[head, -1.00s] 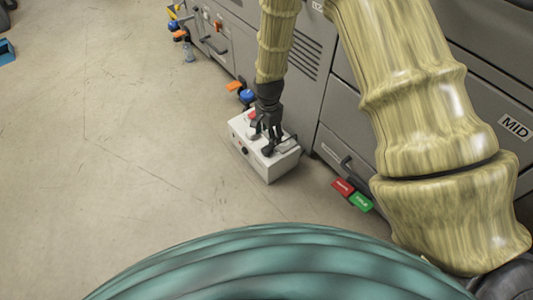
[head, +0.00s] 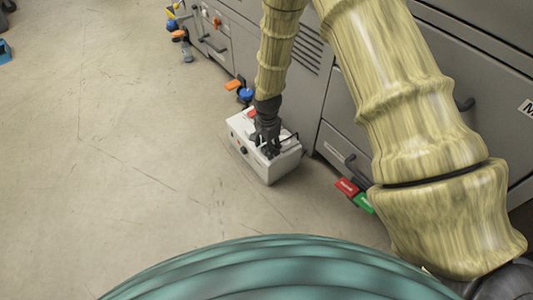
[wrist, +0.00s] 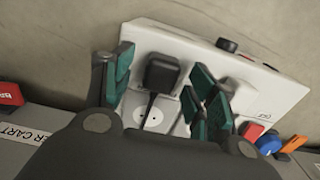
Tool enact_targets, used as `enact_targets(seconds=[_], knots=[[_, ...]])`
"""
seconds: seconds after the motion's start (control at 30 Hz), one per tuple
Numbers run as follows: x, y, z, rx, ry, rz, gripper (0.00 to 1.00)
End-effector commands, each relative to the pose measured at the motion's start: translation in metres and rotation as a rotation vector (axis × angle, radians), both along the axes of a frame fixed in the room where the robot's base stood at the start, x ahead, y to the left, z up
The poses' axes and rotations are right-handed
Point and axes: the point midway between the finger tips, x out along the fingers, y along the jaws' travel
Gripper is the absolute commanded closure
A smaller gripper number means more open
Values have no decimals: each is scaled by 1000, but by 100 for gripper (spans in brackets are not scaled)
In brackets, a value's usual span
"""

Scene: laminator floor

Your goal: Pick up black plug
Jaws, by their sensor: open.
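The black plug (wrist: 162,72) shows in the wrist view on the top face of a white box (wrist: 262,92), with its dark cord running toward my wrist. A pale round socket plate (wrist: 146,112) with two small holes lies beside it. My gripper (wrist: 165,85) is open, its green-padded fingers on either side of the plug, with visible gaps. In the head view my gripper (head: 270,148) is low over the white box (head: 248,157), and its fingers hide the plug there.
The box stands on the floor beside grey cabinets (head: 305,60). A red block (head: 346,187) and a green block (head: 364,203) lie to its right. Orange (head: 234,85) and blue (head: 246,95) items lie behind it. The floor (head: 110,150) to the left is clear.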

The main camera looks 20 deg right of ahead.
Motion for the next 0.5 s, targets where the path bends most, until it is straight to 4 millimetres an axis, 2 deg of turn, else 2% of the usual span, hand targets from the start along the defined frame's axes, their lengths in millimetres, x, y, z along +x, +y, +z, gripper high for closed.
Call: enact_targets(seconds=[0.3, 0.5], knots=[[0, 0, -4, 0, -1, -1, 45], [0, 0, -4, 0, 0, -1, 81]])
